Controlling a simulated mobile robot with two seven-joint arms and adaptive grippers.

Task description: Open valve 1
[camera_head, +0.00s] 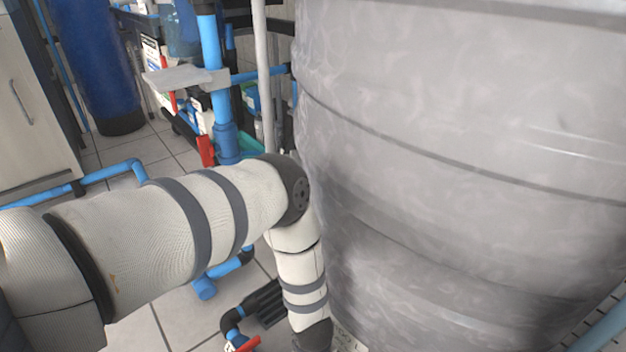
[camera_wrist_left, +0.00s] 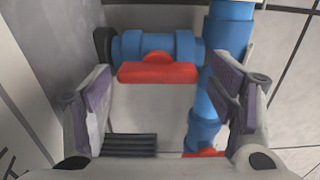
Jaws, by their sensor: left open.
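In the left wrist view, a red valve handle (camera_wrist_left: 157,71) lies across a horizontal blue pipe fitting (camera_wrist_left: 157,46). My left gripper (camera_wrist_left: 163,82) is open, with one purple-padded finger on each side. The handle appears between the fingers, farther ahead, with no visible contact. A second red handle (camera_wrist_left: 205,153) is partly visible at the bottom. In the head view, a red handle (camera_head: 243,345) shows at the lower edge beside my left forearm; the left gripper is out of that view. I see no number on the valves, so I cannot tell which is valve 1. My right gripper is not seen.
A large grey tank (camera_head: 470,180) fills the right, close beside my left arm. Blue pipes (camera_head: 222,110) and another red handle (camera_head: 205,151) stand behind the arm. A dark ribbed part (camera_wrist_left: 131,145) lies low between the fingers. Tiled floor (camera_head: 185,315) shows between pipes.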

